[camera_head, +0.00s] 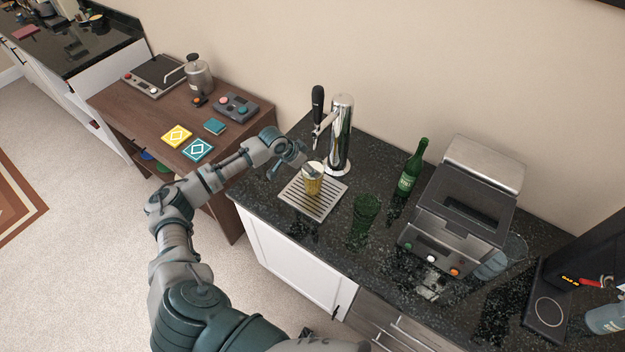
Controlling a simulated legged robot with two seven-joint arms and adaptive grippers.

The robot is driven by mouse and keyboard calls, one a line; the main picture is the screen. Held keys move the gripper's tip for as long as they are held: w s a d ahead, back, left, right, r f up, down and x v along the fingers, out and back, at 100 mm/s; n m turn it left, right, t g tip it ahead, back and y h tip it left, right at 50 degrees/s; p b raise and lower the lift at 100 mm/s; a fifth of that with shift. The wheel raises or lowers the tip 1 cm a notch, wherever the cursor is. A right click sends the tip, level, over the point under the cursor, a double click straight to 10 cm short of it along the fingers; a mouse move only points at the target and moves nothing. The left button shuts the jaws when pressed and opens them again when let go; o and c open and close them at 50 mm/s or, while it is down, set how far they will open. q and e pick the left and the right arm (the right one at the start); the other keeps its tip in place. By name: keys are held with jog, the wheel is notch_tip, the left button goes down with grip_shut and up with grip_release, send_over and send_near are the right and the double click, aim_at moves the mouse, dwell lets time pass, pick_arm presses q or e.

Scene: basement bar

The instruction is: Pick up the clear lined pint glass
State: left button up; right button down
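A pint glass (313,183) with amber contents and a pale top stands upright on the slatted drip tray (318,207), below the beer tap. Lines on it are too small to make out. My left gripper (304,160) is at the upper left side of this glass, close to its rim. Its fingers are small and partly overlap the glass, so I cannot tell whether they touch or grip it. A green ribbed glass (365,213) stands on the counter right of the tray. My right gripper is not in view.
The chrome tap tower (341,135) with a black handle (318,103) stands close behind the glass. A green bottle (411,170) and a steel machine (463,205) are to the right. A brown table (230,135) with coasters is at left.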

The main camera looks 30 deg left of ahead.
pick_arm(q)
jog(key=x, duration=0.2)
jog(key=p+x, duration=0.1)
jog(key=x, duration=0.2)
jog(key=shift+d, duration=0.4)
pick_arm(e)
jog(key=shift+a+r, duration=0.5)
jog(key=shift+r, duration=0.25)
pick_arm(q)
jog(key=shift+s+r, duration=0.1)
jog(key=shift+s, duration=0.05)
jog(key=c, duration=1.7)
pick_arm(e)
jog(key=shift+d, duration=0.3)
pick_arm(q)
jog(key=shift+s+a, duration=0.1)
jog(key=shift+a, duration=0.05)
